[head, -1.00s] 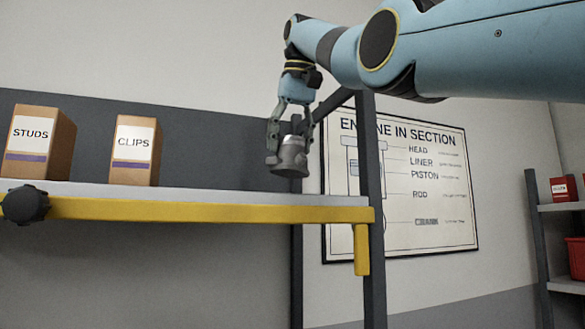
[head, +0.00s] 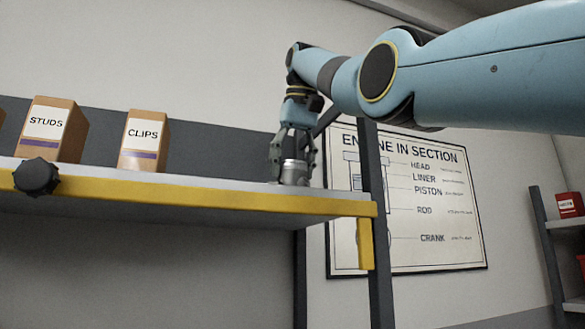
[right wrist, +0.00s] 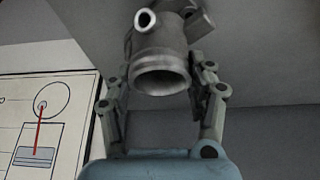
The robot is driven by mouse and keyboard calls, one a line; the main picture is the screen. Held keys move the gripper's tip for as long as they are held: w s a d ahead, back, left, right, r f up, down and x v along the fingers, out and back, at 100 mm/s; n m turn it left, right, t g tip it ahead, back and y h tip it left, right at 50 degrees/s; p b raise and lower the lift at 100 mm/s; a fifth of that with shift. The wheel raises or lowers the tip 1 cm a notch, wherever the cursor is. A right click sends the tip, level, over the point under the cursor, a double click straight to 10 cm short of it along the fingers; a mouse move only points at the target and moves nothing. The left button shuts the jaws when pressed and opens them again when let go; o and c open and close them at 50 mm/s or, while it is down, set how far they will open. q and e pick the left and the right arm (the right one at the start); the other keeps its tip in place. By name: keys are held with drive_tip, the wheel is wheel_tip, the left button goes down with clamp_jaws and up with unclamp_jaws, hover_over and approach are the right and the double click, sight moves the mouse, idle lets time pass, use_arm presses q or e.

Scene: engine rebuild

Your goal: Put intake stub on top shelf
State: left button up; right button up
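The intake stub (head: 294,173) is a grey metal cylinder. It is upright at the right end of the top shelf (head: 190,189), with its base at or very near the shelf surface. I cannot tell whether it touches. My right gripper (head: 294,160) points down from above, its fingers on either side of the stub and apparently closed on it. In the right wrist view the stub (right wrist: 162,65) shows its round open end and a side pipe between the fingers (right wrist: 160,82). My left gripper is not in view.
Boxes marked STUDS (head: 50,130) and CLIPS (head: 144,142) stand on the shelf to the left. The shelf between CLIPS and the stub is clear. A dark upright post (head: 375,200) is right of the stub, before an engine poster (head: 430,215). A dark knob (head: 36,177) is at the front edge.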

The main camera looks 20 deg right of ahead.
drive_tip(key=o, duration=0.4)
drive_tip(key=shift+d, duration=0.1)
drive_tip(key=shift+o, duration=0.2)
drive_tip(key=shift+r, duration=0.2)
drive_tip(key=p+v, duration=0.4)
drive_tip(key=v, duration=0.7)
drive_tip(key=shift+s+r, duration=0.2)
drive_tip(key=shift+r, duration=0.15)
